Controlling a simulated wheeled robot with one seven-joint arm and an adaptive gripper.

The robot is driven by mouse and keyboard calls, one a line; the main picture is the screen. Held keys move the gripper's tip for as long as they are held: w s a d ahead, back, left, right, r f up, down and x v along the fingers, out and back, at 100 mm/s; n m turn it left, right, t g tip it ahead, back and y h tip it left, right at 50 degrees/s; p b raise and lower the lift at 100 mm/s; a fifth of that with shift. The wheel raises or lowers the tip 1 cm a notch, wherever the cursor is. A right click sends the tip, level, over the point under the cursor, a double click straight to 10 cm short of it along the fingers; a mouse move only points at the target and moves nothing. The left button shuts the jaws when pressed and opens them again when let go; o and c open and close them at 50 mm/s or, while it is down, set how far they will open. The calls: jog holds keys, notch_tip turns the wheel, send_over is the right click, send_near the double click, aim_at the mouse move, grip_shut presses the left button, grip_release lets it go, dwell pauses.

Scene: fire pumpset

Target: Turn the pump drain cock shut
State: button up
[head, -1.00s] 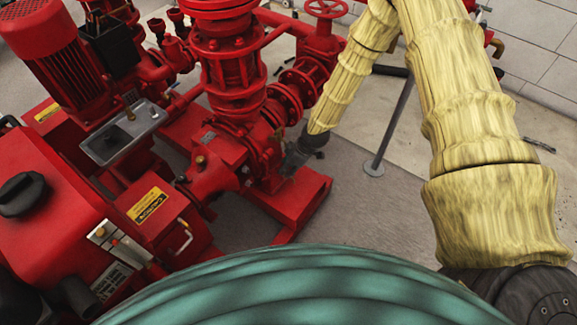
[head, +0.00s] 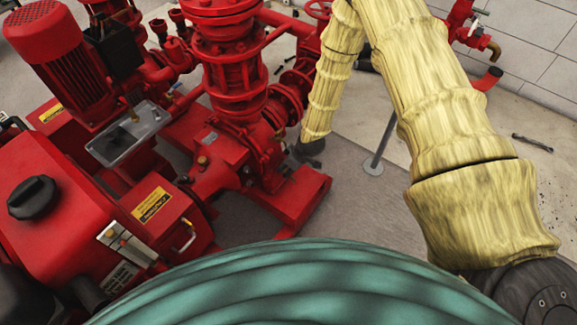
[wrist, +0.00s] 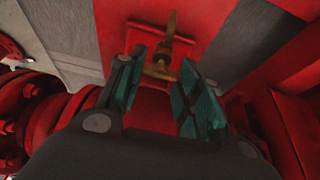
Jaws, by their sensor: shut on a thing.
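The pump drain cock (wrist: 171,28) is a small brass fitting against red metal at the top middle of the wrist view. Its wider brass end is between the fingertips. My gripper (wrist: 161,64) has two teal-padded fingers, one on each side of the brass, and is shut on it. In the head view my gripper (head: 309,151) is a dark shape low beside the red pump (head: 223,150), just below the end of my yellow-sleeved arm. The cock cannot be made out in the head view.
A red base frame (head: 300,200) lies beside the gripper. A grey post (head: 388,140) with a round foot stands to its right. A red engine housing (head: 70,195) fills the left. Red flanged pipework (wrist: 65,115) is close by the left finger. Grey floor is open at right.

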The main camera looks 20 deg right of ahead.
jog(key=o, duration=1)
jog(key=shift+o, duration=0.2)
jog(key=shift+r, duration=0.1)
jog(key=v, duration=1.1)
jog(key=shift+s+d+r, duration=0.15)
jog(key=shift+d+r, duration=0.05)
jog(key=shift+r, duration=0.1)
jog(key=s+d+f+m+g+h, duration=0.15)
jog(key=s+f+m, duration=0.25)
jog(key=s, duration=1.2)
jog(key=s+f+m+g+h, duration=0.15)
jog(key=s+f+m, duration=0.25)
jog(key=s, duration=1.3)
notch_tip(320, 180, up, 17)
jog(key=p, duration=1.7)
jog(key=shift+r+g, duration=0.15)
jog(key=shift+g, duration=0.15)
